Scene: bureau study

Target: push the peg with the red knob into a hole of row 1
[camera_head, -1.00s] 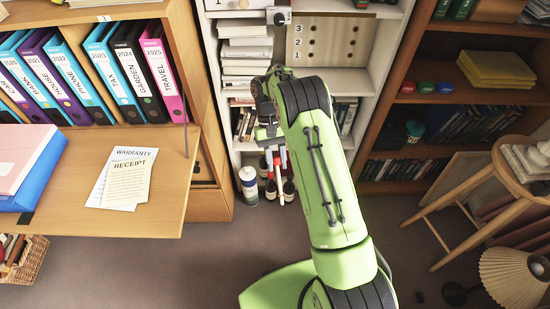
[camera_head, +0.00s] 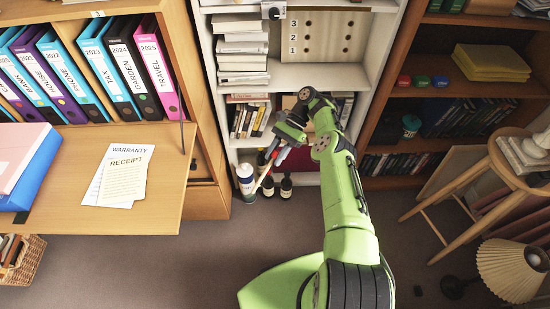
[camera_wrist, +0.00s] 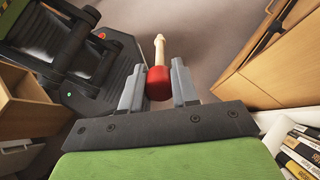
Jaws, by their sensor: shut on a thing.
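The peg has a red knob (camera_wrist: 158,84) and a pale wooden shaft (camera_wrist: 159,50). My gripper (camera_wrist: 158,72) is shut on the knob, with the shaft sticking out beyond the fingers. In the head view, my gripper (camera_head: 276,153) is in front of the white bookcase's lower shelves, and the shaft (camera_head: 262,178) points down and to the left. The pale peg board (camera_head: 328,37) stands on a higher shelf, clear of the peg. Its rows are marked 3, 2, 1 from top to bottom. Small dark holes show at its right; my arm does not cover the board.
The white bookcase (camera_head: 378,60) holds stacked books (camera_head: 242,47) left of the board. Bottles (camera_head: 246,180) stand at its foot below my gripper. A wooden desk leaf (camera_head: 165,195) with papers juts out at left. A stool (camera_head: 510,170) and lamp (camera_head: 508,273) stand at right.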

